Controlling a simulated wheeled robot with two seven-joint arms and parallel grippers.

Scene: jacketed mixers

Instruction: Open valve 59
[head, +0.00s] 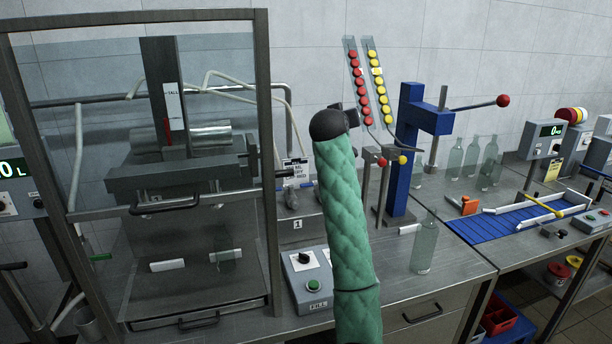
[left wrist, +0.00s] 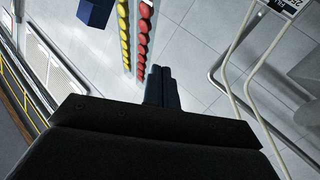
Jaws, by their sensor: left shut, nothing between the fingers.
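No valve marked 59 can be made out in either view. A small hanging sign (head: 293,169) stands beside the glazed cabinet, and its print is too small to read. My green-sleeved left arm rises through the middle of the head view. Its dark left gripper (head: 350,114) is mostly hidden behind the wrist, in front of the ball tubes. In the left wrist view the left gripper's fingers (left wrist: 161,86) are together with nothing between them. The red-ball tube (head: 358,82) and yellow-ball tube (head: 376,84) appear beyond. My right gripper is not in view.
A glazed metal cabinet (head: 265,110) stands at left. A control box (head: 308,280) and a glass bottle (head: 425,245) stand near the bench front. A blue press (head: 400,160) with a red-knobbed lever is right of my arm. A blue conveyor (head: 510,220) lies further right.

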